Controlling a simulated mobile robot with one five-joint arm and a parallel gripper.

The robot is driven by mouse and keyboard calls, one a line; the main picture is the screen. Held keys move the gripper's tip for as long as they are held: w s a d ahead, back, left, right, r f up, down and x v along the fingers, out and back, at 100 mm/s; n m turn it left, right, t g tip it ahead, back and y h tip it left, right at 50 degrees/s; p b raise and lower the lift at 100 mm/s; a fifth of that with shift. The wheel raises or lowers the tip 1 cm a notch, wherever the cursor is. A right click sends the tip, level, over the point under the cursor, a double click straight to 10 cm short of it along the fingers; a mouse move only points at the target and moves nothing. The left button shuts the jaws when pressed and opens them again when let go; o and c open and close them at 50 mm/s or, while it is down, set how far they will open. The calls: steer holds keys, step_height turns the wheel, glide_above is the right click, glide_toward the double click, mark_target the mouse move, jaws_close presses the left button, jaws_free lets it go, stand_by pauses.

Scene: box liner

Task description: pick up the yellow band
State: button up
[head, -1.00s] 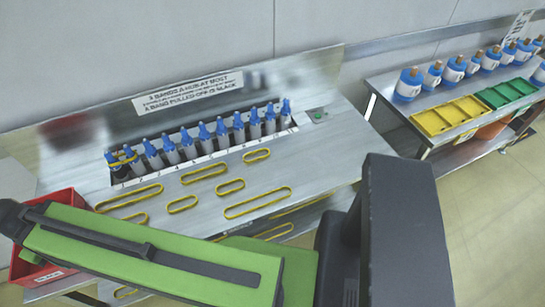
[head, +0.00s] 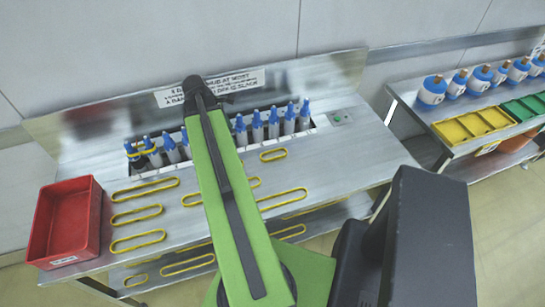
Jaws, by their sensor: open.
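Several loose yellow bands lie flat on the steel bench, among them a long one (head: 146,194) at the left, one (head: 137,220) below it, another (head: 139,247) near the front edge, and a small one (head: 274,160) right of my arm. A longer band (head: 283,205) lies further right. One yellow band (head: 147,152) is around the blue-topped bottles at the left end of the row. My green arm reaches over the bench and hides the middle of the row and part of some bands. My gripper is not visible; only a dark arm joint shows at the arm's far end.
A red bin (head: 67,222), seemingly empty, stands at the bench's left end. Blue-topped bottles (head: 257,128) stand in a rack along the back. More bands (head: 188,271) lie on a lower shelf. A second table at right holds yellow (head: 474,125) and green trays.

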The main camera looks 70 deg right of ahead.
steer(key=n+g, duration=0.1)
glide_toward(275, 155)
steer(key=f+b, duration=0.1)
steer(key=b, duration=1)
steer(key=shift+w+f+b, duration=0.1)
steer(key=shift+f+b, duration=0.1)
steer(key=shift+b, duration=0.1)
steer(key=shift+d, duration=0.1)
steer(key=b+x, duration=0.4)
steer(key=x, duration=0.1)
steer(key=shift+s+f+b, duration=0.1)
steer(key=shift+s+b, duration=0.2)
steer(key=shift+b, duration=0.1)
steer(key=c, duration=1.4)
steer(key=shift+r, duration=0.25)
